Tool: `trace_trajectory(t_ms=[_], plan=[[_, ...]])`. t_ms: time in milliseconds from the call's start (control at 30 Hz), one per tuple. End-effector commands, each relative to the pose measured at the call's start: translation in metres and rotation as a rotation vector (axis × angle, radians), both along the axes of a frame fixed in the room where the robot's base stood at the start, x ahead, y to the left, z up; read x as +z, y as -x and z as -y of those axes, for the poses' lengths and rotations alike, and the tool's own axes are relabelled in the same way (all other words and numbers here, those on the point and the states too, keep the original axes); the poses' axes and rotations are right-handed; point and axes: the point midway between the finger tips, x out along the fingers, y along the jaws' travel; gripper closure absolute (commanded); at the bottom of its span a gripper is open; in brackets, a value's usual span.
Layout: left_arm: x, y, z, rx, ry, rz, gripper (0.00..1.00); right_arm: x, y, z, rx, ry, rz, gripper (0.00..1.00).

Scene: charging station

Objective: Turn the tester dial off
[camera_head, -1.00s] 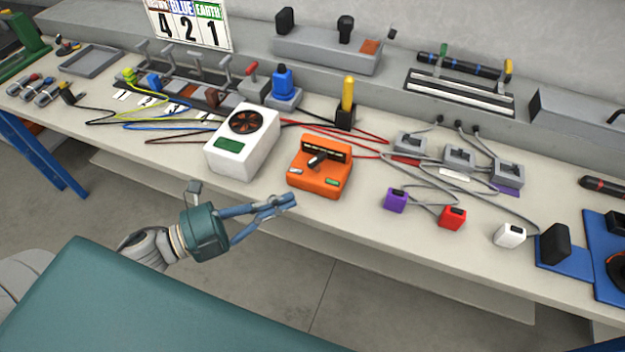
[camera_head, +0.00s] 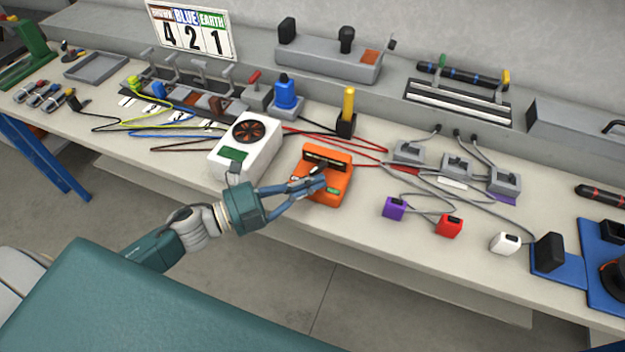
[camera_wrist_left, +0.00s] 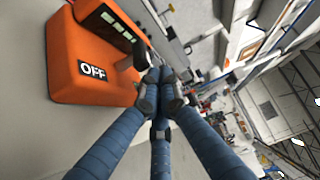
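The orange tester (camera_head: 338,162) stands near the front edge of the bench, right of a white box with a fan. My left gripper (camera_head: 321,183) is over its front face, fingers drawn together at the tips. The gripper hides much of the dial in the head view. In the left wrist view the tester (camera_wrist_left: 88,50) fills the upper left, with an OFF label (camera_wrist_left: 93,71). The dark dial knob (camera_wrist_left: 138,58) shows right beside the fingertips (camera_wrist_left: 160,92); I cannot tell whether they touch. Nothing is seen between the fingers. My right gripper is not in view.
The white fan box (camera_head: 246,147) stands close left of the tester. Red cables (camera_head: 350,152) run behind it. Purple (camera_head: 394,208), red (camera_head: 449,226) and white (camera_head: 505,243) plugs lie to the right. A yellow-handled tool (camera_head: 348,105) stands behind.

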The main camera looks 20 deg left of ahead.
Motion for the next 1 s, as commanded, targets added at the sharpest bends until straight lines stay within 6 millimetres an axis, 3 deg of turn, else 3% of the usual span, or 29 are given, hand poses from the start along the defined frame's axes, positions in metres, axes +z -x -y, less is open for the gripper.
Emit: trace_trajectory(t_ms=[267, 533, 667, 1000], plan=[[-0.001, 0.000, -0.001, -0.003, -0.001, 0.001, 1.00, -0.001, 0.000, 0.000, 0.000, 0.000, 0.000, 0.59], [-0.004, -0.007, -0.016, -0.132, -0.007, 0.003, 1.00, -0.024, 0.000, 0.000, 0.000, 0.000, 0.000, 0.59], [-0.001, -0.009, -0.025, -0.134, -0.001, -0.002, 1.00, -0.021, 0.000, -0.001, -0.001, -0.001, 0.000, 0.59], [0.000, -0.009, -0.025, -0.134, 0.000, 0.000, 1.00, -0.021, 0.000, -0.003, -0.002, -0.003, 0.000, 0.59]])
